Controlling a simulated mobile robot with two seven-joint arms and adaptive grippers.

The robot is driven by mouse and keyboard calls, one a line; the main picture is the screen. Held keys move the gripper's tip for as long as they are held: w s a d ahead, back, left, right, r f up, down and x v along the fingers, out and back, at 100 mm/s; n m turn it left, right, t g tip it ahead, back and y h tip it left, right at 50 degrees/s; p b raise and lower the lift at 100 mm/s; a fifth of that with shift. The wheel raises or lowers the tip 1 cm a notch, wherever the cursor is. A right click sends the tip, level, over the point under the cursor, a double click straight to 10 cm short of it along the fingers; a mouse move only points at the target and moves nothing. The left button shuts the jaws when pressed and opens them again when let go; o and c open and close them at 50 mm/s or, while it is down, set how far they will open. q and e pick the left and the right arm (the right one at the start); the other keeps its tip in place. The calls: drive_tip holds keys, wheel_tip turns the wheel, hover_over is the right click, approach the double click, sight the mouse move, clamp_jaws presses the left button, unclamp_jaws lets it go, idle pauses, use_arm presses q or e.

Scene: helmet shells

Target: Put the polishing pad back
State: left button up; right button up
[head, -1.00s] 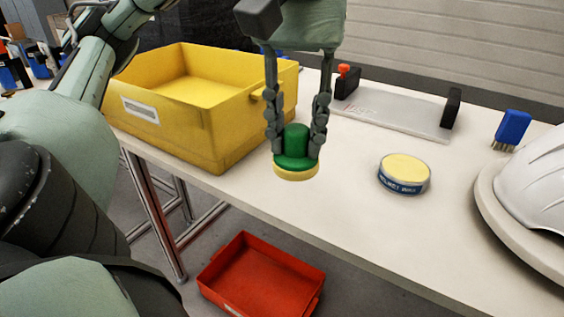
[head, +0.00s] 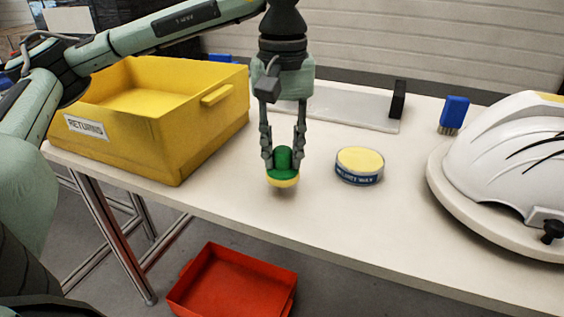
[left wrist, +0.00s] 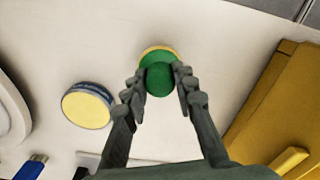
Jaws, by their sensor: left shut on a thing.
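The polishing pad has a green knob and base with a yellow underside (head: 283,176). My left gripper (head: 284,158) is shut on its green knob, with one finger on each side. The pad is upright at the front part of the table, left of a round wax tin (head: 360,166); I cannot tell whether it touches the table. In the left wrist view the pad (left wrist: 159,76) sits between the fingertips of my left gripper (left wrist: 160,88), and the tin (left wrist: 87,106) is apart to the left. My right gripper is not in view.
A yellow bin (head: 185,140) labelled RETURNS stands left of the pad. Behind are a grey plate (head: 345,108) with a black end block and a blue brush (head: 454,113). A white helmet shell (head: 515,160) is at right. A red bin (head: 235,285) is below the table's front edge.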

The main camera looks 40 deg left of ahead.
use_arm(q)
wheel_tip(320, 180, down, 2)
drive_tip(key=shift+f, duration=0.35)
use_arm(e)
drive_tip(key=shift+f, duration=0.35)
use_arm(q)
drive_tip(key=shift+f, duration=0.1)
